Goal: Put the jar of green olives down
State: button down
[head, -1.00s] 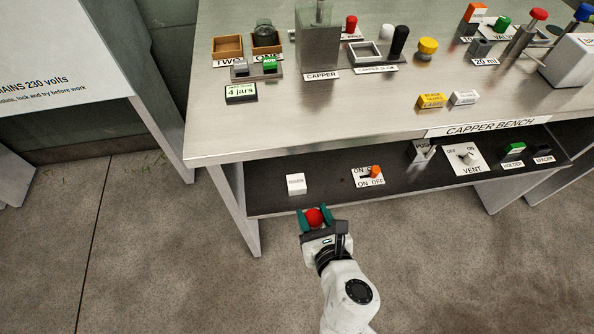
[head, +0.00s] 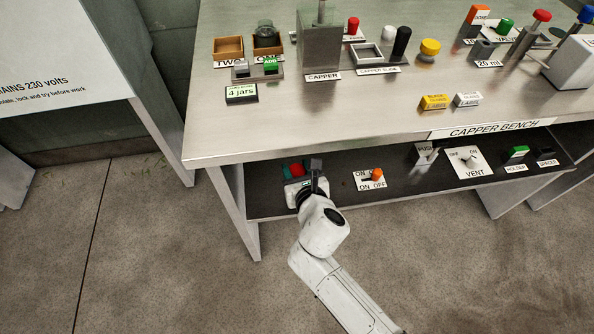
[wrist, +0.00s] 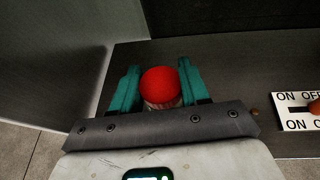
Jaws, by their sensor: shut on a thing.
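My gripper (head: 297,172) is over the left part of the dark lower shelf of the capper bench, its teal fingers shut on a jar with a round red lid (wrist: 161,84). Only the red lid and a little of the pale jar body below it show, so the olives are hidden. The jar looks upright between the fingers. I cannot tell whether its base touches the shelf (head: 335,188). The small white labelled block on this shelf is hidden behind my gripper.
An ON/OFF switch plate with an orange knob (head: 376,175) lies right of my gripper. The bench top (head: 300,125) overhangs the shelf. A grey side panel (wrist: 60,50) stands to the left. Bare shelf lies between jar and switch.

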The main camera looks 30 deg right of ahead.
dwell(0.3)
jog(key=c, duration=0.5)
grip_release()
jog(key=shift+f, duration=0.15)
jog(key=shift+c, duration=0.2)
jog(key=shift+s+r, duration=0.1)
jog(key=shift+r, duration=0.1)
jog(key=p+v, duration=0.2)
jog(key=v, duration=0.9)
jog(key=shift+s+p, duration=0.35)
jog(key=shift+p, duration=0.05)
jog(key=shift+r, duration=0.1)
